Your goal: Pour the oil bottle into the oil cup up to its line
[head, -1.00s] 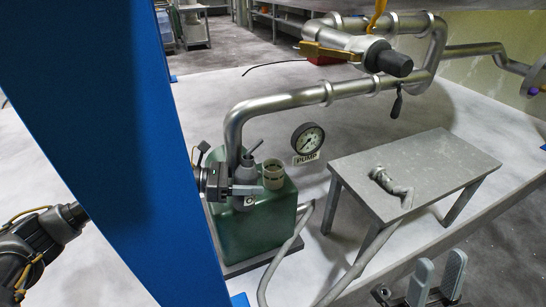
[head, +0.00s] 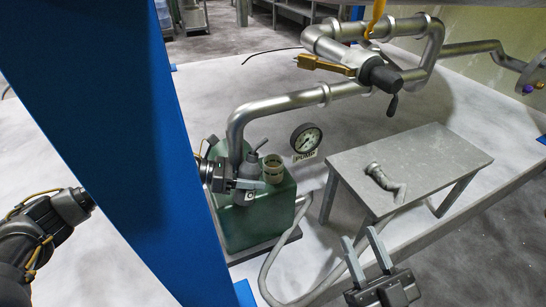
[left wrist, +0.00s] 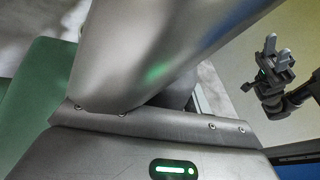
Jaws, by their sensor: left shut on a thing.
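The green pump tank (head: 240,222) stands left of centre in the head view. The pale, ring-shaped oil cup (head: 273,169) sits on its top. My left gripper (head: 247,184) is shut on a small grey spouted vessel, apparently the oil bottle (head: 254,162), just left of the cup. Its thin spout points up and right; no pouring stream shows. The cup's line and oil level cannot be made out. My right gripper (head: 366,256) is open and empty in front of the small table; it also shows in the left wrist view (left wrist: 276,54).
A thick grey pipe (head: 285,103) rises from the tank close behind the bottle. A gauge (head: 306,138) marked PUMP stands right of the cup. The small metal table (head: 430,157) holds an elbow-shaped fitting (head: 382,179). A blue post (head: 105,130) crosses in front at left.

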